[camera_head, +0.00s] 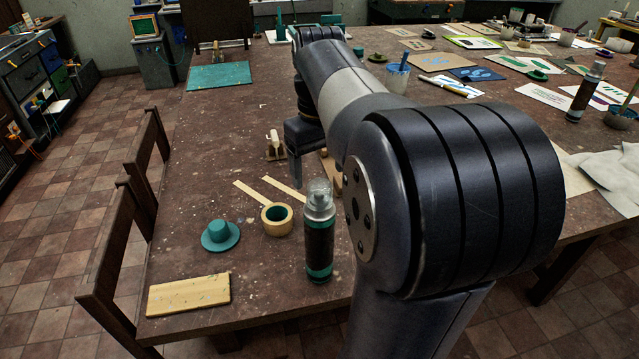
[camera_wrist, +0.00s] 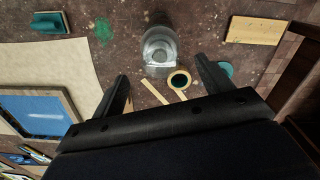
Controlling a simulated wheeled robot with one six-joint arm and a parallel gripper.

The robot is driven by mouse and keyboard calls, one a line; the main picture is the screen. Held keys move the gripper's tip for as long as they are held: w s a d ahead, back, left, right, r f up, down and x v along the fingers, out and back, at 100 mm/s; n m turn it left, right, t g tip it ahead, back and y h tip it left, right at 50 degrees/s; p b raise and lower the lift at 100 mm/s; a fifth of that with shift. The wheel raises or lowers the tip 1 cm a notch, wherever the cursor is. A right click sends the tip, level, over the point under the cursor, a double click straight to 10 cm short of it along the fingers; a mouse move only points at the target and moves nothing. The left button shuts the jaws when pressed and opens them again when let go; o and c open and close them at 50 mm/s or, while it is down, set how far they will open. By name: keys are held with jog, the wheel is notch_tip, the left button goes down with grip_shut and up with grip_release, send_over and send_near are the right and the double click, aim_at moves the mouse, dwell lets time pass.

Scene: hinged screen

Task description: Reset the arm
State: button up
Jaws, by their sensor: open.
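My arm reaches out over the brown worktable (camera_head: 215,165), with its large dark joint filling the right middle of the head view. My gripper (camera_wrist: 165,82) is open and points down. In the wrist view its two dark fingers stand wide apart with nothing held between them. In the head view one finger (camera_head: 294,170) shows above the table, behind the spray can (camera_head: 319,240); the other finger is hidden. In the wrist view a wooden-framed blue screen (camera_wrist: 45,115) lies at the lower left, beside the gripper; my arm hides it in the head view.
A tape roll (camera_head: 277,219), teal hat-shaped piece (camera_head: 220,235), thin wooden strips (camera_head: 262,191) and a wooden board (camera_head: 188,295) lie near the front edge. A chair (camera_head: 125,225) stands at the left. Prints and cups cover the right. The table's left middle is mostly clear.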

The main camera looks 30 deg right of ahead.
aim_at(320, 185)
notch_tip(320, 185, up, 5)
jog(key=shift+r, duration=0.15)
dwell(0.3)
notch_tip(320, 185, down, 11)
jog(key=shift+r, duration=0.35)
dwell(0.4)
